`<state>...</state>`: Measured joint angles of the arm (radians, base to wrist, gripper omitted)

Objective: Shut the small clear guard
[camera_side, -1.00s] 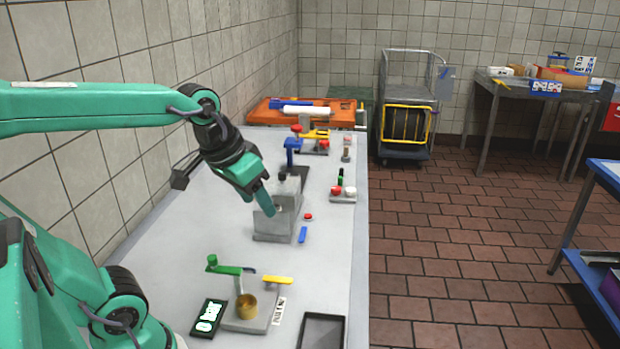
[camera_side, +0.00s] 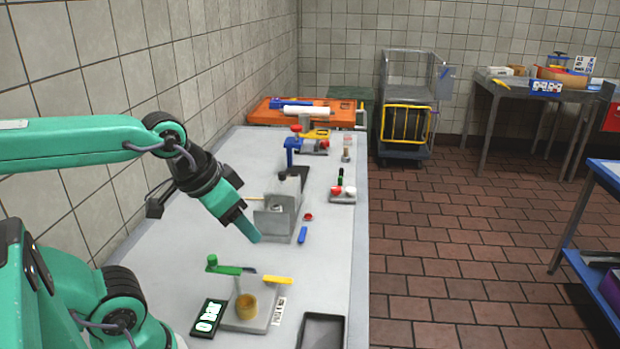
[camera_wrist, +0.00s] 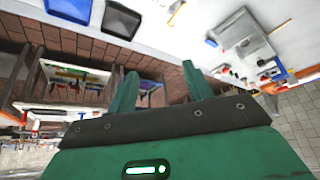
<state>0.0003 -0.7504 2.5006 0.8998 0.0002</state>
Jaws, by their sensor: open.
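A grey boxy station (camera_side: 275,222) stands on the bench in the side view. A flat, greyish, see-through-looking panel (camera_side: 268,223) stands upright at its near side; I take it as the guard but cannot tell clearly. A thin pale rod (camera_side: 252,199) sticks out to the station's left. My gripper (camera_side: 254,236) points down at the left of the panel, close to it; contact cannot be told. In the wrist view my gripper (camera_wrist: 160,80) has two green fingers spread apart with nothing between them.
Nearer on the bench is a fixture with a green lever (camera_side: 228,269), a brass cup (camera_side: 246,306) and a yellow handle (camera_side: 278,280). A dark tray (camera_side: 320,330) lies at the front. A blue bar (camera_side: 302,235) and red button (camera_side: 308,217) lie right of the station.

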